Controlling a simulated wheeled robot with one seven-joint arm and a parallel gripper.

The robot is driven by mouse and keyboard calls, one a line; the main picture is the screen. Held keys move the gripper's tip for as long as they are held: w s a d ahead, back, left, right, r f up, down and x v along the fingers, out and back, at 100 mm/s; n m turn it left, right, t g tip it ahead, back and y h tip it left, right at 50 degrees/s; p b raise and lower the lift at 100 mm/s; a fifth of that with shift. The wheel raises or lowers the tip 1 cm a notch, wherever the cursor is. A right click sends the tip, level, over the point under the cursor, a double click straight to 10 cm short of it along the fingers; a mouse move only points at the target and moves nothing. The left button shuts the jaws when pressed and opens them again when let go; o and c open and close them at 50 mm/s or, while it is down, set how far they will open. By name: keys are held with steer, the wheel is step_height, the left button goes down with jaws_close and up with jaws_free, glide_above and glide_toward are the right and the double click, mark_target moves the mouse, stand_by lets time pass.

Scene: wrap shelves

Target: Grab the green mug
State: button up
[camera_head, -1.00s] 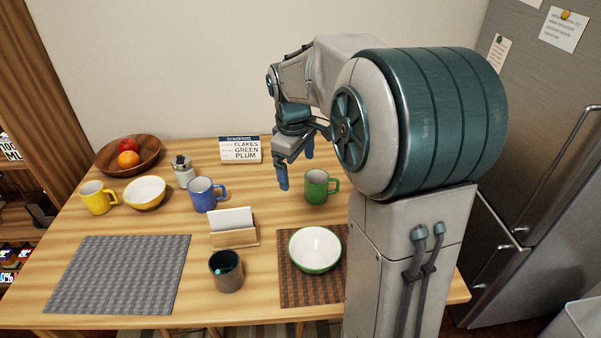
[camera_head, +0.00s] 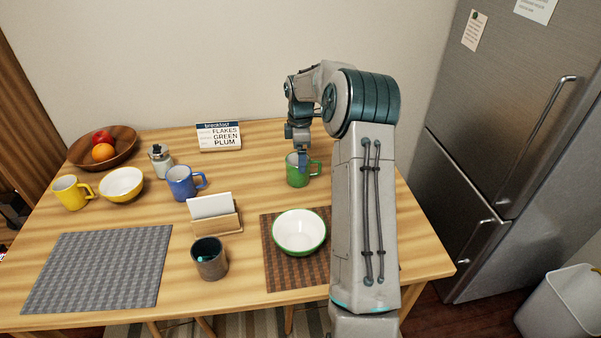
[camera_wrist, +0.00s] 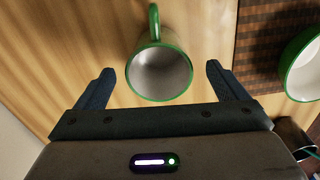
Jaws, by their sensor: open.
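The green mug (camera_head: 297,176) stands upright on the wooden table, with its handle to the right in the head view. In the wrist view I look down into the pale inside of the green mug (camera_wrist: 160,75); its handle points to the top of the picture. My gripper (camera_head: 302,160) is just above the mug in the head view, fingers pointing down. In the wrist view the two blue fingers of my gripper (camera_wrist: 157,84) are spread wide, one on each side of the mug's rim, with visible gaps. Contact with the mug is not visible.
A white bowl with a green rim (camera_head: 300,231) sits on a brown mat (camera_head: 283,275) in front of the mug. A wooden napkin holder (camera_head: 217,222), blue mug (camera_head: 181,184) and dark cup (camera_head: 209,261) stand to the left. The table behind the mug is mostly clear.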

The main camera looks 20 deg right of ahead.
step_height(320, 180, down, 8)
stand_by(0.5)
steer(key=c, duration=1.2)
